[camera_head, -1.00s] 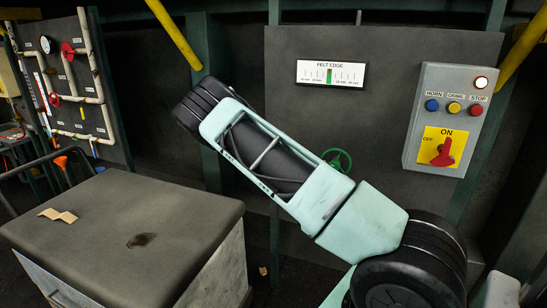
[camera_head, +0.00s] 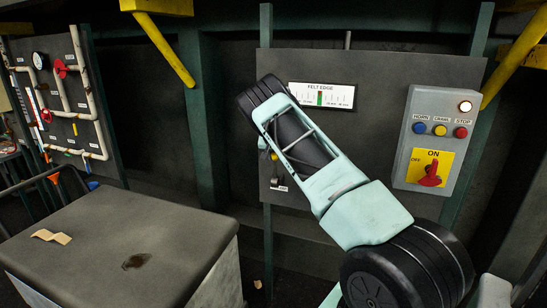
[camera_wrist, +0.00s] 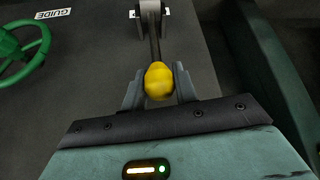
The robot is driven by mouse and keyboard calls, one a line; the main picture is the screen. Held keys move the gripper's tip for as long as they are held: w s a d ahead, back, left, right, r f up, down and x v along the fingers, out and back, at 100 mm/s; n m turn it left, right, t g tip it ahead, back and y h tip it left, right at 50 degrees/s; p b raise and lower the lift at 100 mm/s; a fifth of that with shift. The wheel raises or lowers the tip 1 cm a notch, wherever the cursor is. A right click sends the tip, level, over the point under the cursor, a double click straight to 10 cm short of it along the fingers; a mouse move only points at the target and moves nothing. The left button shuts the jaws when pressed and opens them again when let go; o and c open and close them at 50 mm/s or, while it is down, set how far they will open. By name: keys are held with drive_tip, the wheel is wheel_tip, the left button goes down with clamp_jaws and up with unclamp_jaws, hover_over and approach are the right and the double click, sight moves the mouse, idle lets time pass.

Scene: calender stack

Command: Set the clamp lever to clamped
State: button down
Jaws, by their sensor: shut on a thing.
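The lever has a grey shaft (camera_wrist: 154,45) and a yellow knob (camera_wrist: 158,82). In the wrist view the knob sits between the two grey fingers of my gripper (camera_wrist: 158,88), which is shut on it. The shaft runs from the knob to a dark pivot bracket at the top of that view, with a white label partly hidden behind it. In the head view my arm crosses the grey panel (camera_head: 390,85). My fingers are hidden there; a bit of yellow (camera_head: 274,157) and a label (camera_head: 279,187) show left of my arm.
A green handwheel (camera_wrist: 22,50) labelled GUIDE is beside the lever in the wrist view. In the head view, a FELT EDGE gauge (camera_head: 322,95) and a button box (camera_head: 437,140) with a red switch are on the panel. A dark-topped cabinet (camera_head: 100,230) stands at front left.

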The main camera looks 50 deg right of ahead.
drive_tip(key=shift+w+d, duration=0.1)
drive_tip(key=shift+d, duration=0.2)
drive_tip(key=shift+r, duration=0.1)
drive_tip(key=c, duration=1.1)
unclamp_jaws()
drive_tip(key=shift+d, duration=0.1)
drive_tip(key=b+v, duration=0.5)
drive_tip(key=v, duration=1.2)
drive_tip(key=shift+d+r, duration=0.15)
drive_tip(key=shift+r, duration=0.15)
